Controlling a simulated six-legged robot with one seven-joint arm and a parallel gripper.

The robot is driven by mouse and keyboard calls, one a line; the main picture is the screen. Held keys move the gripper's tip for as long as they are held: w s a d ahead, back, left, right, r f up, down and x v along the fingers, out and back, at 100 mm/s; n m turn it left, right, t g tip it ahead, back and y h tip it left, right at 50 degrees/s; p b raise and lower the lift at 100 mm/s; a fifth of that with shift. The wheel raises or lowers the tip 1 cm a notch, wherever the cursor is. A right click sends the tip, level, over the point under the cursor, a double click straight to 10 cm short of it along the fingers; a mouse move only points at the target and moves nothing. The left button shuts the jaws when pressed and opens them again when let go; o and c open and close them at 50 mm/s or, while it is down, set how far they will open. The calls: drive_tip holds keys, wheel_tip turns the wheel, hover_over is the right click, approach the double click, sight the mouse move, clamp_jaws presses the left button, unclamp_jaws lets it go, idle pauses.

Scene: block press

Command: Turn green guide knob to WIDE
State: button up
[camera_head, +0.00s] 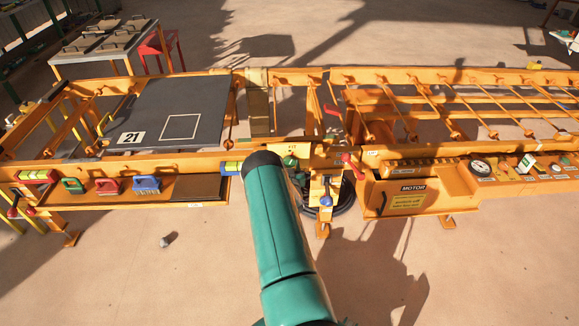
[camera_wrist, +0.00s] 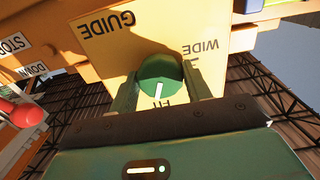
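The green guide knob (camera_wrist: 160,80) shows in the wrist view on a yellow panel (camera_wrist: 115,55) marked GUIDE. Its white pointer line points down in the picture, toward a label that is partly hidden by my gripper. The WIDE label (camera_wrist: 200,47) is to the right of the knob. My gripper (camera_wrist: 161,88) has one finger on each side of the knob, with no clear gap seen, so it looks shut on it.
STOP (camera_wrist: 14,44) and DOWN (camera_wrist: 32,70) labels and a red button (camera_wrist: 28,113) are at the left in the wrist view. In the head view, a red-handled lever (camera_head: 352,165) and the MOTOR box (camera_head: 412,195) stand right of my arm. Open floor lies in front.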

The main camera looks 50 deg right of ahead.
drive_tip(key=c, duration=0.4)
drive_tip(key=shift+o, duration=0.2)
drive_tip(key=shift+n, duration=0.4)
drive_tip(key=n, duration=1)
drive_tip(key=shift+s+n, duration=0.1)
drive_tip(key=shift+n, duration=0.2)
drive_tip(key=n, duration=1.2)
drive_tip(key=shift+r, duration=0.1)
drive_tip(key=shift+s+d, duration=0.1)
drive_tip(key=o, duration=1)
drive_tip(key=shift+c, duration=0.2)
